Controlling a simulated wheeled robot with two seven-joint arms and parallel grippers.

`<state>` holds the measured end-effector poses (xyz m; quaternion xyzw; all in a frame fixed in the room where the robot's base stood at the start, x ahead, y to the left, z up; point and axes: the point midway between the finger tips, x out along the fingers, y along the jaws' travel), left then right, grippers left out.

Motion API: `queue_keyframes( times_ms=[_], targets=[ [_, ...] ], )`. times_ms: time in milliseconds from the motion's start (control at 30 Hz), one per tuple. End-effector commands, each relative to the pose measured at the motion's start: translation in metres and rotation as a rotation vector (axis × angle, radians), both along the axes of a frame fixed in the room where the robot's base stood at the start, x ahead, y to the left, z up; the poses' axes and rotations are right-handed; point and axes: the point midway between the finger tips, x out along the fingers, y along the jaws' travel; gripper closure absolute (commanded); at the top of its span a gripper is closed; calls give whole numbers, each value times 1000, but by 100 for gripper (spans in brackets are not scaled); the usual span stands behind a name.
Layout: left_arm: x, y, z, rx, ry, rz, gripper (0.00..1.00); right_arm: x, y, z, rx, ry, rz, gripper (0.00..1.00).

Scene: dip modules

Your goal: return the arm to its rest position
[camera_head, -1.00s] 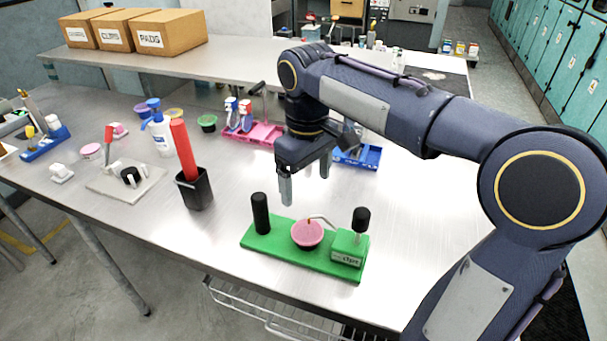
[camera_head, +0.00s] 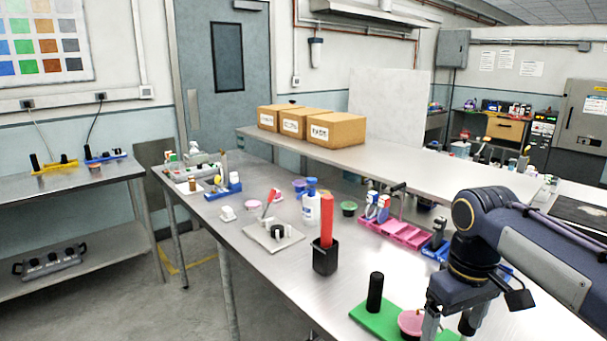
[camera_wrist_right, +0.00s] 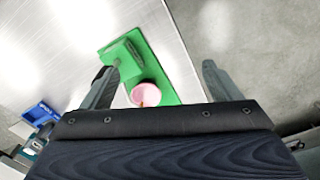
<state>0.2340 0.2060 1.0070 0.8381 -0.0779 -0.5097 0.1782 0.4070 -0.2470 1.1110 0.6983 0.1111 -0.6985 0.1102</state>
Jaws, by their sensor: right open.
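My right gripper (camera_head: 449,324) is at the lower right of the head view, open and empty, its fingers pointing down. It is just right of a pink bowl (camera_head: 411,324) on a green base (camera_head: 366,317) with a black upright post (camera_head: 375,292). The right side of that base is hidden or out of frame. In the right wrist view my gripper (camera_wrist_right: 160,82) has its fingers wide apart. The pink bowl (camera_wrist_right: 146,95) and green base (camera_wrist_right: 165,88) show beyond them, with nothing held. My left gripper is not in view.
A black cup (camera_head: 325,260) with a red stick (camera_head: 327,220), a white-and-blue bottle (camera_head: 311,207) and a pink tray (camera_head: 400,233) stand on the metal table (camera_head: 275,275). Cardboard boxes (camera_head: 337,129) sit on the bench behind. The front table strip left of the green base is clear.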

Motion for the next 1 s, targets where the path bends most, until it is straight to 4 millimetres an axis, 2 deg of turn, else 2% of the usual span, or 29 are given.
queue_keyframes(
  times_ms=[67, 267, 467, 767, 900, 1000],
  targets=[
    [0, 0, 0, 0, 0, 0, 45, -1, 0, 0, 2, -2, -1, 16],
    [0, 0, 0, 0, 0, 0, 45, -20, -4, -6, 58, -38, -33, 16],
    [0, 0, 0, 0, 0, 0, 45, -46, -5, -15, 129, -88, -80, 16],
    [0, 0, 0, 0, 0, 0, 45, -108, 7, -45, 286, -225, -218, 16],
    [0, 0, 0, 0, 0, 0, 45, -145, 22, -71, 370, -319, -329, 16],
    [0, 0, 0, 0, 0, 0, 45, -162, 32, -88, 411, -372, -396, 16]
  ],
)
